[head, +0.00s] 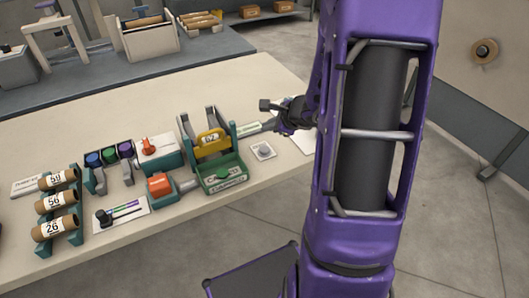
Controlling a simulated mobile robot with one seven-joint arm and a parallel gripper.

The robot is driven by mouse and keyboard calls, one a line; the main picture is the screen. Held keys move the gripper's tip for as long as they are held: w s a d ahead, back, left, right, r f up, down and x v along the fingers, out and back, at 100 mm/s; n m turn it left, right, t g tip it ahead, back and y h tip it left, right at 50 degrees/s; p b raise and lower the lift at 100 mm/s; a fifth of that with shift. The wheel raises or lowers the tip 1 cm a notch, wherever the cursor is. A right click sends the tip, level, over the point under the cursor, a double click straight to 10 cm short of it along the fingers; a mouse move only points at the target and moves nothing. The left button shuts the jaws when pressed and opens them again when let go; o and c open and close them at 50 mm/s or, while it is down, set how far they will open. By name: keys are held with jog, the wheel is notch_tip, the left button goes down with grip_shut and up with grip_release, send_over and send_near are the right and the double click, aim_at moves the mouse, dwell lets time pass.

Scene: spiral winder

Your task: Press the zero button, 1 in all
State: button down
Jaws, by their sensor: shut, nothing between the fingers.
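A small round grey button (264,151) sits on a square white plate on the table, right of the green tray. Its label cannot be read, so I cannot tell whether it is the zero button. My gripper (268,105) is above and behind this button in the picture, near the end of a grey bar, and appears apart from the button. It is dark, small in view and shut with nothing held. My purple arm stands at the right and hides part of the table's right end.
The winder, with a yellow part (211,141) and green tray (222,176), stands left of the button. Further left are an orange block (160,187), a slider plate (121,214) and numbered cardboard tubes (56,203). The table's front edge (200,217) is close.

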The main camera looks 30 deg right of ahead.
jog(key=b, duration=0.3)
send_over(268, 150)
notch_tip(268, 150, down, 5)
jog(key=shift+r, duration=0.2)
jog(key=shift+f+b, duration=0.45)
jog(key=shift+b, duration=0.15)
jog(key=shift+a+f, duration=0.1)
jog(key=shift+f, duration=0.05)
dwell(1.0)
jog(key=shift+f+b, duration=0.3)
jog(key=shift+b, duration=0.4)
jog(key=shift+f+b, duration=0.4)
jog(key=shift+b, duration=0.05)
dwell(0.6)
jog(key=shift+r+p, duration=0.55)
jog(key=shift+r, duration=0.3)
jog(key=shift+r+p, duration=1.9)
jog(key=shift+r, duration=0.6)
